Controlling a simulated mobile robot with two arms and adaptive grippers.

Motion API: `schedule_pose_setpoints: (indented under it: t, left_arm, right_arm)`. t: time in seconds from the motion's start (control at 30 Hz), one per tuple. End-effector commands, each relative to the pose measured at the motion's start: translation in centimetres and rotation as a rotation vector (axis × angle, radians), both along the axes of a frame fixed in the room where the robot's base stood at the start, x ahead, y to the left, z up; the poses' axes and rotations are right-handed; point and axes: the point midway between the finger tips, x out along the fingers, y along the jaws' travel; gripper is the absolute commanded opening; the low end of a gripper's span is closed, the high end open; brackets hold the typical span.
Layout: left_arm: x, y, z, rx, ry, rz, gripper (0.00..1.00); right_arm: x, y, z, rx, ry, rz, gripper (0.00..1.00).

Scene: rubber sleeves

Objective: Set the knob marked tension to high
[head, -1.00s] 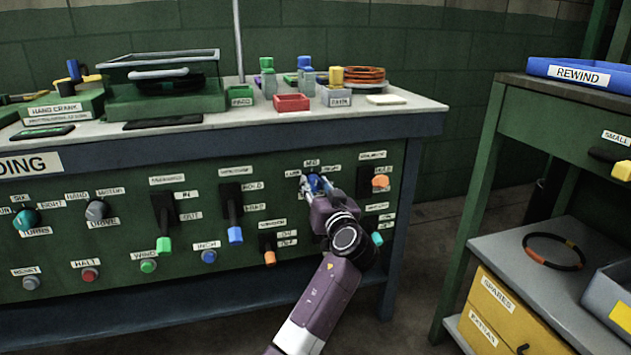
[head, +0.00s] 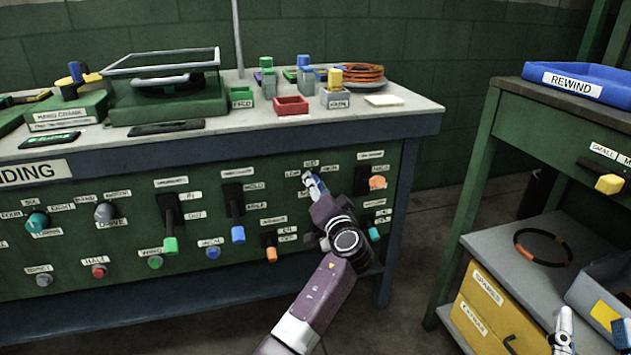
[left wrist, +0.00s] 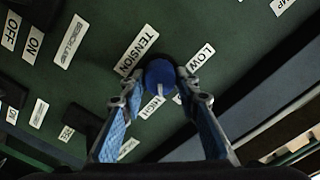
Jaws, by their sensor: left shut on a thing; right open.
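The tension knob (left wrist: 160,74) is blue and round, with a white mark on its rim. In the left wrist view it sits between both fingertips of my left gripper (left wrist: 158,82), which is shut on it. The white mark points down in that view, close to the HIGH label (left wrist: 152,107). The LOW label (left wrist: 202,57) is at upper right and the TENSION label (left wrist: 137,50) at upper left. A label beside HIGH is mostly covered. In the head view my left gripper (head: 314,185) hides most of the knob. My right gripper (head: 563,335) is open at lower right, away from the panel.
On the green panel, an orange knob (head: 377,182) and a lever with a blue handle (head: 238,234) flank my left gripper. An orange-tipped switch (head: 271,254) is below left. A shelf unit with a blue REWIND tray (head: 600,80) stands at right.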

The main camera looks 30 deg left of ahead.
Motion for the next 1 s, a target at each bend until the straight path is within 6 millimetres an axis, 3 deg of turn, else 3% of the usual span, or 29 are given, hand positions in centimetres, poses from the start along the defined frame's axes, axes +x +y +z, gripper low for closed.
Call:
schedule_pose_setpoints:
  t: [0.3, 0.77, 0.8, 0.93, 1.0]
  left_arm:
    - [0.0, -0.1, 0.0, 0.044, 0.053, -0.001, 0.05]
    - [0.0, -0.1, -0.1, 0.051, 0.06, -0.001, 0.05]
    - [0.0, -0.1, -0.1, 0.051, 0.06, -0.001, 0.33]
    - [0.0, -0.1, -0.1, 0.05, 0.06, -0.001, 0.47]
    - [0.0, -0.1, -0.1, 0.049, 0.059, -0.001, 0.47]
  right_arm:
    - [1.2, -0.1, -3.1, -0.041, 0.148, -0.009, 0.41]
    - [1.3, -0.1, -3.5, -0.046, 0.166, -0.01, 0.41]
    - [1.3, -0.1, -3.5, -0.046, 0.165, -0.01, 0.41]
    - [1.3, -0.1, -3.5, -0.046, 0.165, -0.01, 0.41]
    - [1.3, -0.1, -3.5, -0.046, 0.165, -0.01, 0.41]
